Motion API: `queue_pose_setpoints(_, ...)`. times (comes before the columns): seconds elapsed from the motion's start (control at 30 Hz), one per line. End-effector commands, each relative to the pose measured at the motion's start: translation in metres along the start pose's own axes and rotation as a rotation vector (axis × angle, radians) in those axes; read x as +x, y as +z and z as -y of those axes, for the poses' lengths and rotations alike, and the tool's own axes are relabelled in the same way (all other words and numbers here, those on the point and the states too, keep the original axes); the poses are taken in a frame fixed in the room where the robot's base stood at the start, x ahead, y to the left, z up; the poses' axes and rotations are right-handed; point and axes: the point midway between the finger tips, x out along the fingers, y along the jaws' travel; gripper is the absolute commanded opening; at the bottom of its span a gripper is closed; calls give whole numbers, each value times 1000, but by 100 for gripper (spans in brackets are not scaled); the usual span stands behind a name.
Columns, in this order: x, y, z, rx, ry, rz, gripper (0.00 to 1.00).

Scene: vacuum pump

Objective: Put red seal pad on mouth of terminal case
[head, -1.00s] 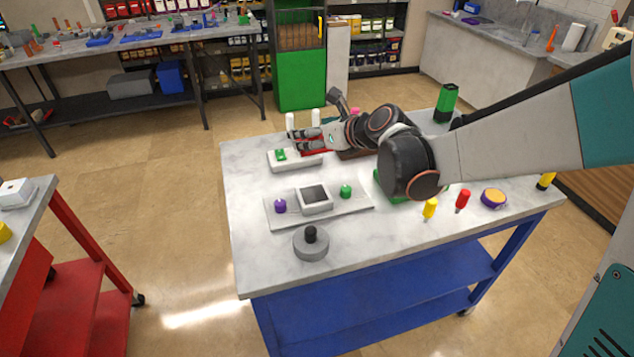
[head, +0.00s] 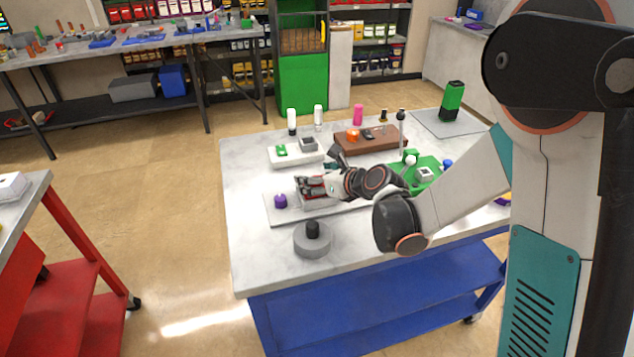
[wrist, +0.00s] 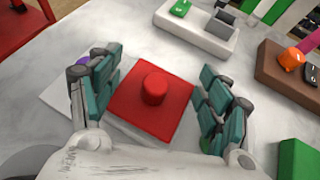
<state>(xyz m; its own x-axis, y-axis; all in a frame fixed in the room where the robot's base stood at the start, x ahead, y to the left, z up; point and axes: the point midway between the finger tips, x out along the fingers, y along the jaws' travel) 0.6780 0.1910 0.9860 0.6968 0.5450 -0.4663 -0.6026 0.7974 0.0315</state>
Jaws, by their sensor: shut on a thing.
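The red seal pad (wrist: 138,116) is a flat red square with a round knob on top. In the head view my gripper (head: 310,188) is over the grey terminal case, around the middle of the light base plate (head: 278,214). The case's mouth is hidden behind the gripper and pad. I cannot tell whether the pad touches the case.
A purple knob (head: 280,201) stands on the plate's left end. A grey round part with a black knob (head: 312,242) stands in front. Behind are a white tray (head: 283,160) and a brown block (head: 368,143). A green board (head: 428,180) lies to the right.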

Motion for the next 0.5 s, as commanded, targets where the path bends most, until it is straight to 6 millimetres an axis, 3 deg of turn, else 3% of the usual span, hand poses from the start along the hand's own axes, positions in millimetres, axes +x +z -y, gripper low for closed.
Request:
queue_pose_setpoints(0.37,3,-6,0,0,0,0,49)
queue_pose_setpoints(0.4,3,-6,0,0,0,0,76)
queue_pose_setpoints(0.5,3,-6,0,0,0,0,92)
